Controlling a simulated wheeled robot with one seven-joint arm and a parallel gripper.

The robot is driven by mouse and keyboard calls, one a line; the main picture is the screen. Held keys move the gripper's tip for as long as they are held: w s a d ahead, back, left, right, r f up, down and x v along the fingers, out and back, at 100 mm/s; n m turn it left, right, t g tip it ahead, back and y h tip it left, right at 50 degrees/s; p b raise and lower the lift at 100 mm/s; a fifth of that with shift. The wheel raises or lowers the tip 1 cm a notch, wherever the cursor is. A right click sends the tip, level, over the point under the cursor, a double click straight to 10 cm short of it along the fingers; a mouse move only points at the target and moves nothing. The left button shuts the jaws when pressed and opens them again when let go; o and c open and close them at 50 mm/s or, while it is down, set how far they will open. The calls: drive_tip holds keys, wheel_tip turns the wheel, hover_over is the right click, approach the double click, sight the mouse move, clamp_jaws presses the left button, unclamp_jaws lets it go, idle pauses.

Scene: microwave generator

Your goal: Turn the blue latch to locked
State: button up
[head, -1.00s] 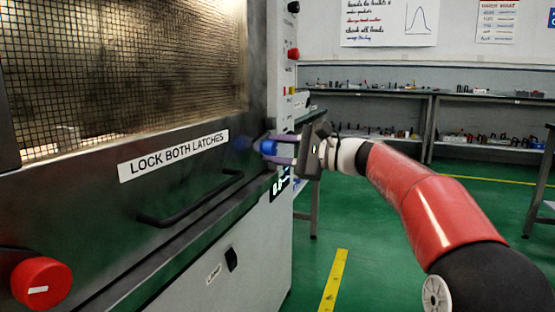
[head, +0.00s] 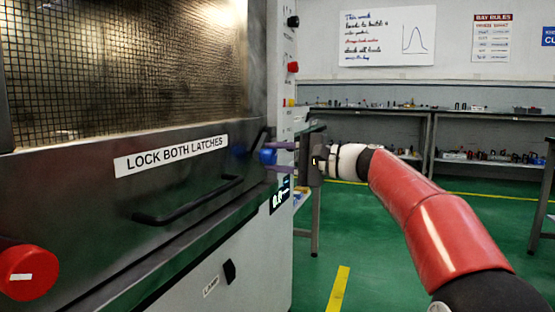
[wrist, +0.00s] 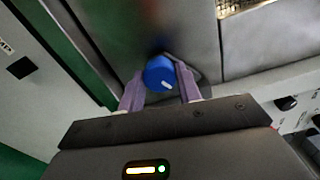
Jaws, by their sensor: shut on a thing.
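The blue latch (head: 267,155) is a round knob at the right end of the dark door, just right of the "LOCK BOTH LATCHES" label (head: 171,157). It also shows in the wrist view (wrist: 160,74), with a short white mark near its lower edge. My gripper (head: 281,157) reaches it from the right. In the wrist view its two purple fingers (wrist: 160,86) stand on either side of the knob and are shut on it. A red latch knob (head: 28,273) sits at the door's lower left, with a white mark lying about level.
A dark bar handle (head: 188,203) sticks out of the door below the label. A control panel with knobs (head: 292,67) stands right of the door. Benches with small parts (head: 480,113) line the back wall. Green floor is open at the right.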

drive_tip(key=o, duration=1)
drive_tip(key=v, duration=0.7)
drive_tip(key=shift+s+d, duration=0.15)
drive_tip(key=shift+d, duration=0.2)
